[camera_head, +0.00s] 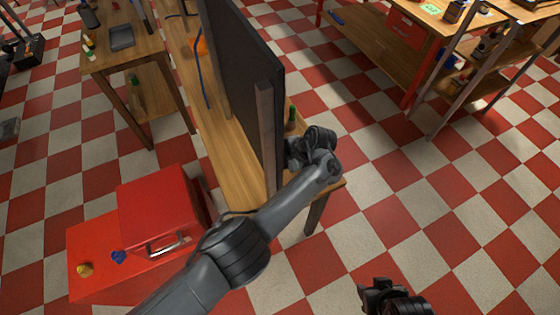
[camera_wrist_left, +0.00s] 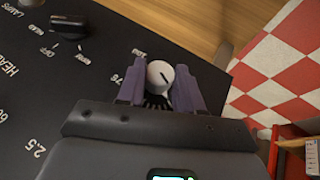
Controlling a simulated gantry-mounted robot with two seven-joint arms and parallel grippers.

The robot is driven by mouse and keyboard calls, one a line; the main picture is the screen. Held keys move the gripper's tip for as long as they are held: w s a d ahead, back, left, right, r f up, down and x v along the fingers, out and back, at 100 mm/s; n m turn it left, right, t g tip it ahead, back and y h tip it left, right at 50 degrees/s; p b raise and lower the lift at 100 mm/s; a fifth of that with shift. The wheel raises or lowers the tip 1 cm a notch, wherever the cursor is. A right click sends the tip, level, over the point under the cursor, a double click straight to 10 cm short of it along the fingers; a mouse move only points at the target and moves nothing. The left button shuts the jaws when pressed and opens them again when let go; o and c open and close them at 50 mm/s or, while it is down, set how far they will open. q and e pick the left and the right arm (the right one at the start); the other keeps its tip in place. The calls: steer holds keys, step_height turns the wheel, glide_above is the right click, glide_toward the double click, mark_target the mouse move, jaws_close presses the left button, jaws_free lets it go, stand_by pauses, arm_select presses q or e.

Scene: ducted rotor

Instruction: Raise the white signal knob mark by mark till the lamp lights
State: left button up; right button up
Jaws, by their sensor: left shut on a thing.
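The white knob (camera_wrist_left: 160,74) has a dark pointer line and sits on a black panel (camera_wrist_left: 40,120) with white lettering. Purple-grey fingers of my left gripper (camera_wrist_left: 161,88) are shut on it from both sides. In the head view my left arm crosses to the right side of the upright dark panel (camera_head: 245,70), with its gripper (camera_head: 300,150) near the panel's edge; the knob is hidden there. My right gripper (camera_head: 372,288) is at the bottom edge, away from the panel, and its jaw opening is unclear. I make out no lit lamp in either view.
A black rotary knob (camera_wrist_left: 70,24) stands on the panel at upper left of the wrist view. The panel stands on a wooden bench (camera_head: 230,140). A red toolbox (camera_head: 160,205) is at lower left. Shelving (camera_head: 420,60) stands at upper right, with open checkered floor between.

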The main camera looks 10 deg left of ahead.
arm_select(q)
steer(key=o, duration=1)
steer(key=shift+o, duration=0.2)
steer(key=shift+d+r, duration=0.1)
steer(key=v, duration=1)
steer(key=shift+r+p, duration=0.25)
steer(key=shift+p, duration=0.2)
steer(key=shift+s+d, duration=0.1)
steer(key=shift+d, duration=0.1)
